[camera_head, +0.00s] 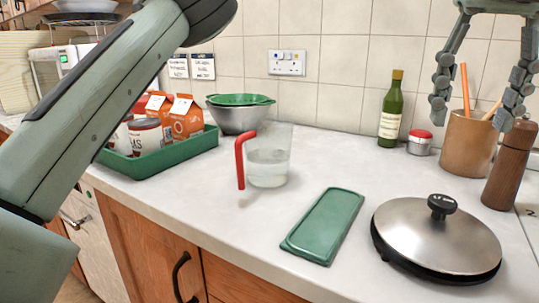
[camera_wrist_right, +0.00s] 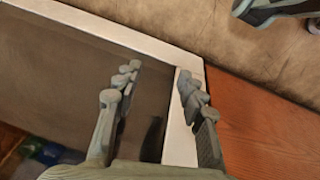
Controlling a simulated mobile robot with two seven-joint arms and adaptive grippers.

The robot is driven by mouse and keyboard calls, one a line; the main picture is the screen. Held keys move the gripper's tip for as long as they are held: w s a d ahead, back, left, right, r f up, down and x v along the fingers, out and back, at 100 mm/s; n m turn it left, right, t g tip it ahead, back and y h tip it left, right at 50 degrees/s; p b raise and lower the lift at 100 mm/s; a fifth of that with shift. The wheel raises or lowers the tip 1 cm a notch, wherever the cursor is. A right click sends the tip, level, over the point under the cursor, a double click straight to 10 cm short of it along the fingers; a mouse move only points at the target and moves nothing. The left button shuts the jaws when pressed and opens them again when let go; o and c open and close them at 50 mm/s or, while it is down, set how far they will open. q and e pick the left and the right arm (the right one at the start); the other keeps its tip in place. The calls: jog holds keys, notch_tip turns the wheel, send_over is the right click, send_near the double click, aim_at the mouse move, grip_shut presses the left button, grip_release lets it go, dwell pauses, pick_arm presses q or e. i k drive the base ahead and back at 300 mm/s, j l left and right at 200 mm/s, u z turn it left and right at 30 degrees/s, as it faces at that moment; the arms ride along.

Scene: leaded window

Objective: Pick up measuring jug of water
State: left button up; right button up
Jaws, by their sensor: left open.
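The measuring jug (camera_head: 269,168) is clear glass with a red handle (camera_head: 240,162) on its left side. It stands upright on the white counter, with water in its lower part. My left gripper (camera_head: 472,112) is in the upper right of the head view, fingers spread and pointing down, in front of the brown utensil pot (camera_head: 467,143). It is empty and well to the right of the jug. My right gripper (camera_wrist_right: 157,72) shows only in its wrist view, with its fingers apart and nothing between them. The jug is not in that view.
A green tray (camera_head: 160,160) with cartons and a metal bowl (camera_head: 238,118) with a green colander stand left of and behind the jug. A green board (camera_head: 323,225) and a lidded pan (camera_head: 436,240) lie front right. A bottle (camera_head: 391,115) stands behind.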

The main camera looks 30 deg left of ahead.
aim_at(267, 139)
jog(key=j, duration=0.8)
jog(key=k+j, duration=0.15)
jog(key=j, duration=0.6)
